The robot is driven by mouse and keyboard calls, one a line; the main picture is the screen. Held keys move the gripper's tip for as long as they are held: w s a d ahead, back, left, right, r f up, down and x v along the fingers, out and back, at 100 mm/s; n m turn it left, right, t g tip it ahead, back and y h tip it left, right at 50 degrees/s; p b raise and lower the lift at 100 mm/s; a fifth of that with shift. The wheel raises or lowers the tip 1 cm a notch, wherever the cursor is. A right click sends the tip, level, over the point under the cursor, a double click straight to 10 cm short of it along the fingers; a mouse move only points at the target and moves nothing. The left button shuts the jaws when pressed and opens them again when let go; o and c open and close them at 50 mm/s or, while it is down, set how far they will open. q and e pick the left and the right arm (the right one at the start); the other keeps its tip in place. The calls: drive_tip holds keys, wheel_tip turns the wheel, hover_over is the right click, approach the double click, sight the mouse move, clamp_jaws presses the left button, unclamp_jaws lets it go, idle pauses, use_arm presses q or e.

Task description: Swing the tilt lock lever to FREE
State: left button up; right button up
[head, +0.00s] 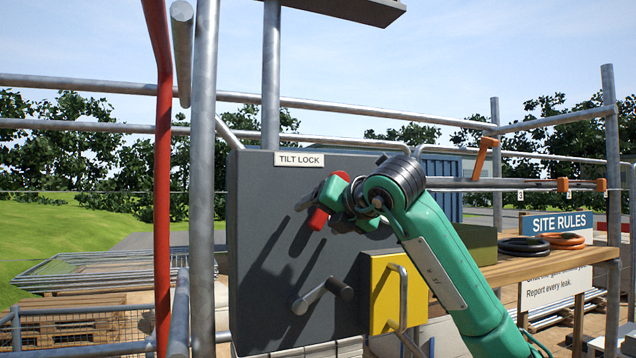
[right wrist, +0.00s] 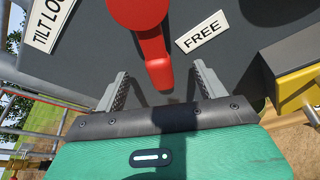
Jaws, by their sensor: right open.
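The tilt lock lever (head: 319,218) is red and stands on a dark grey panel (head: 262,240), below the TILT LOCK label (head: 299,159). In the right wrist view the lever (right wrist: 154,52) has a round red hub at the top and an arm reaching down. A FREE label (right wrist: 202,32) is to the right of it. My right gripper (head: 326,203) is at the lever. In the wrist view its fingers (right wrist: 162,88) are open, one on each side of the lever's end, with gaps visible. In the head view my gripper partly hides the lever. My left gripper is not in view.
A grey crank handle (head: 318,294) sticks out lower on the panel. A yellow box (head: 382,280) with a metal handle is beside it. A red post (head: 162,180) and a grey scaffold pole (head: 203,180) stand to the left. A wooden bench (head: 540,266) with hoses is at right.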

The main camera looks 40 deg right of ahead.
drive_tip(key=v, duration=0.7)
idle(0.3)
drive_tip(key=b+v, duration=0.5)
drive_tip(key=v, duration=0.8)
drive_tip(key=shift+s, duration=0.35)
drive_tip(key=shift+r, duration=0.1)
